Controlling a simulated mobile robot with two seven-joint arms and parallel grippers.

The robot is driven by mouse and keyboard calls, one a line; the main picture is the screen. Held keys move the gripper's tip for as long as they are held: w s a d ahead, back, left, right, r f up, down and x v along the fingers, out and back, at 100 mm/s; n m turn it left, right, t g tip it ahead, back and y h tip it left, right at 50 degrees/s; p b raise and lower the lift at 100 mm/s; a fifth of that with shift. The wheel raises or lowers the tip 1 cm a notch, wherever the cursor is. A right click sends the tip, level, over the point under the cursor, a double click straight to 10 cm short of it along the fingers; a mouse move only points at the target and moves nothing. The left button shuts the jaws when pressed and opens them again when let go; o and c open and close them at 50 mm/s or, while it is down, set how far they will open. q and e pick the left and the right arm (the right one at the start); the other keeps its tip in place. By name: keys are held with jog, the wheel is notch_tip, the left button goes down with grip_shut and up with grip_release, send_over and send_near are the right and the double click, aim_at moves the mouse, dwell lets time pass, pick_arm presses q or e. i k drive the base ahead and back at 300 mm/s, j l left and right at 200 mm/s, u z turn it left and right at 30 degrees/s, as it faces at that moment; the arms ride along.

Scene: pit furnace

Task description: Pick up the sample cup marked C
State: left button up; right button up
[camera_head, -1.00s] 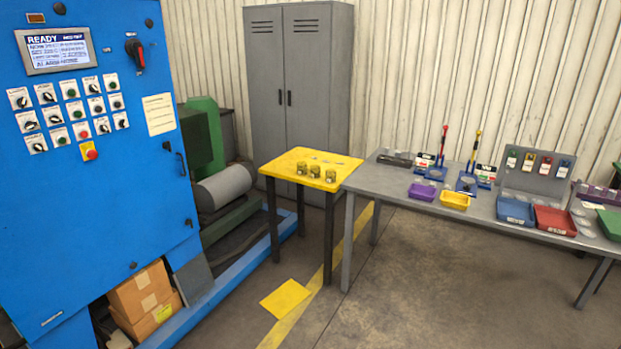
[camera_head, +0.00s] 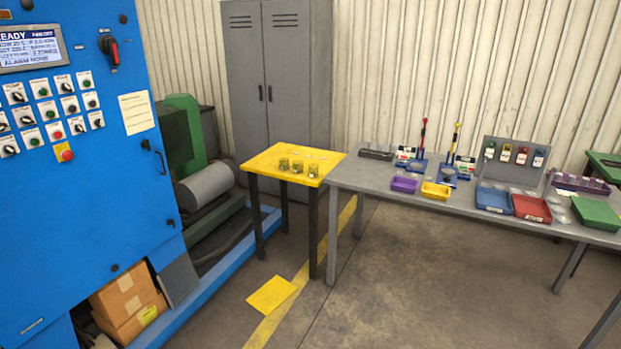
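Three small yellowish sample cups stand in a row near the front of the yellow table (camera_head: 262,162): a left cup (camera_head: 284,164), a middle cup (camera_head: 298,167) and a right cup (camera_head: 313,169). Their letters are too small to read, so I cannot tell which is marked C. Several flat pale pieces lie behind them on the table top. Neither of my grippers shows in the head view.
A blue control cabinet (camera_head: 75,220) stands at the left, with a green machine (camera_head: 184,130) behind it. A grey bench (camera_head: 375,180) with a purple tray (camera_head: 404,184), yellow tray (camera_head: 436,190), blue tray (camera_head: 493,200) and red tray (camera_head: 532,208) adjoins the yellow table.

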aim_at(313, 171)
jog(key=i+j+z, duration=0.1)
jog(key=i, duration=0.55)
jog(key=i+j+z, duration=0.1)
jog(key=i, duration=0.55)
